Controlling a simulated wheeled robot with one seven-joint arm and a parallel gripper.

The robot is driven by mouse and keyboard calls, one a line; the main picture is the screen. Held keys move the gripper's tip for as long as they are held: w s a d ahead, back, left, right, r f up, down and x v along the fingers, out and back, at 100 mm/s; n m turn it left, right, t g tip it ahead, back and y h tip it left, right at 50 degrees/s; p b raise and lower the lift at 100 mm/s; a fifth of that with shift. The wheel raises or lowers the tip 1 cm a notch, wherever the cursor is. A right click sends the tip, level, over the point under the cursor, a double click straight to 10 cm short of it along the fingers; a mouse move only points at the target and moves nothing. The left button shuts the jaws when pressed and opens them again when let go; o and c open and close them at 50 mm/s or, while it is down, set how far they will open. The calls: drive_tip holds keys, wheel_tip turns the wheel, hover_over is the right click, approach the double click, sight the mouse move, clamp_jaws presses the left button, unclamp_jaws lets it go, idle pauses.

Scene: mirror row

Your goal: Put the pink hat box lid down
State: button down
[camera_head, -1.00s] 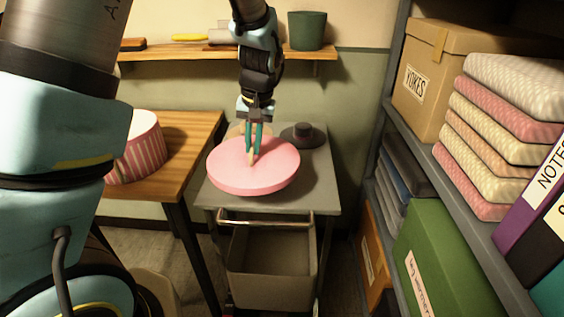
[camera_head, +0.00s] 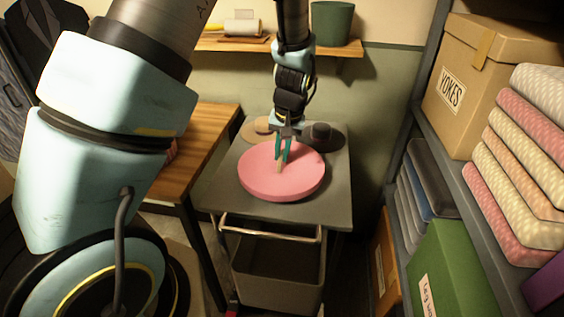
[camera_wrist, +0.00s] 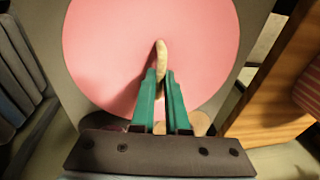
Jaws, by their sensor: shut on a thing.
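The pink hat box lid (camera_head: 268,182) is a flat round disc, level over the grey top of a cart. My gripper (camera_head: 283,155) has teal fingers closed on the pale wooden handle (camera_head: 279,167) at the lid's middle. The wrist view shows the lid (camera_wrist: 110,45) filling the upper middle, with the handle (camera_wrist: 161,58) between the fingers (camera_wrist: 160,95). Whether the lid touches the cart top (camera_head: 220,195) or hovers just above it, I cannot tell. The pink striped hat box (camera_wrist: 310,92) shows at the wrist view's right edge; my arm mostly hides it in the head view.
A dark hat (camera_head: 323,137) and a beige hat (camera_head: 256,130) sit at the back of the cart top. A wooden table (camera_head: 205,150) stands to the left. A shelf with a YOKES box (camera_head: 480,80) and folded fabrics (camera_head: 520,165) stands to the right.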

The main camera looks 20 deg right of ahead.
sight(287, 169)
drive_tip(key=shift+f+p, duration=0.45)
drive_tip(key=shift+f, duration=1.45)
drive_tip(key=shift+f, duration=0.2)
drive_tip(key=c, duration=0.9)
unclamp_jaws()
drive_tip(key=r+b, duration=0.1)
drive_tip(key=r, duration=0.3)
drive_tip(key=s+r+b, duration=0.1)
drive_tip(key=r, duration=0.3)
drive_tip(key=s+r+b, duration=0.1)
drive_tip(key=r, duration=0.3)
drive_tip(key=shift+d+r, duration=0.15)
drive_tip(key=shift+d, duration=0.2)
drive_tip(key=shift+s+a+r+n+h, duration=0.2)
drive_tip(key=shift+s+a+n, duration=0.5)
drive_tip(key=shift+a, duration=4)
drive_tip(key=shift+s+a+r+n+h, duration=0.15)
drive_tip(key=shift+s+a+n, duration=0.55)
drive_tip(key=shift+a, duration=4.05)
drive_tip(key=shift+s+a+r+n+h, duration=0.2)
drive_tip(key=shift+s+a+n, duration=0.5)
drive_tip(key=shift+a, duration=4)
drive_tip(key=shift+w, duration=0.2)
